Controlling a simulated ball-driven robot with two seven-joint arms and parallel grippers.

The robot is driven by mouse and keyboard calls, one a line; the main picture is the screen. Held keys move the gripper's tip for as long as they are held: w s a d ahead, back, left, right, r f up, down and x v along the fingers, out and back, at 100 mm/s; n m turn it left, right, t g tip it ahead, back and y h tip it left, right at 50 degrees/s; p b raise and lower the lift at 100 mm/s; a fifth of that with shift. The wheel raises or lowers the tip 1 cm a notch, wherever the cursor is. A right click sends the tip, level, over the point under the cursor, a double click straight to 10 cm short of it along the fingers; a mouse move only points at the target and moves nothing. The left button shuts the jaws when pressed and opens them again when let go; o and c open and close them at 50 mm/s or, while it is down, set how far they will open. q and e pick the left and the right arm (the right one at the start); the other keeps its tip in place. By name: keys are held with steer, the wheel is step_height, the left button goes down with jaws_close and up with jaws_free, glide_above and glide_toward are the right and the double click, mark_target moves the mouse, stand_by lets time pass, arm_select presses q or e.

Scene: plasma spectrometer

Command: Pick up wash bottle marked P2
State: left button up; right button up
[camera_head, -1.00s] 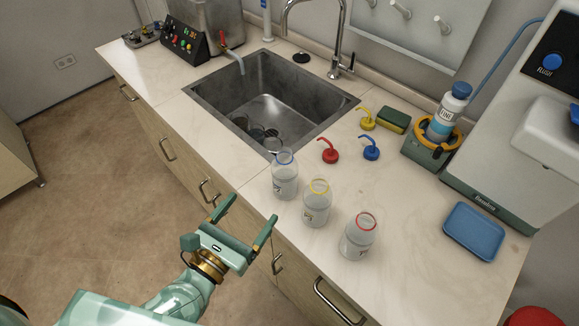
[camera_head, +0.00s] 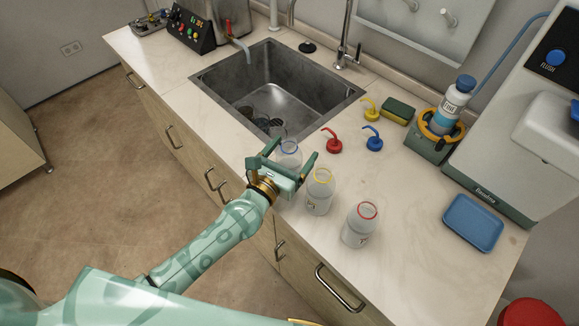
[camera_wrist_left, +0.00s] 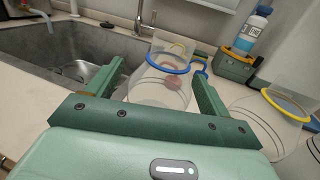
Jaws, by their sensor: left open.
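Three clear wash bottles without caps stand in a row along the counter's front edge. One has a blue neck ring (camera_head: 289,148), one a yellow ring (camera_head: 320,188), one a red ring (camera_head: 361,224). Their label marks are too small or hidden to read. My left gripper (camera_head: 291,154) is open, with its fingers on either side of the blue-ringed bottle. In the left wrist view the blue-ringed bottle (camera_wrist_left: 160,85) stands between the spread fingers, with gaps at both sides. The yellow-ringed bottle (camera_wrist_left: 275,120) is just right of the right finger. My right gripper is not in view.
Red (camera_head: 333,146), blue (camera_head: 374,143) and yellow (camera_head: 370,112) spout caps lie behind the bottles. A sink (camera_head: 340,100) is at back left. A sponge (camera_head: 398,112), a bottle in a holder (camera_head: 452,105) and a blue tray (camera_head: 473,222) are to the right.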

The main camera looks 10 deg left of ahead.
arm_select(q)
steer(key=shift+w+d, duration=0.1)
steer(key=shift+w, duration=0.2)
steer(key=c, duration=1.2)
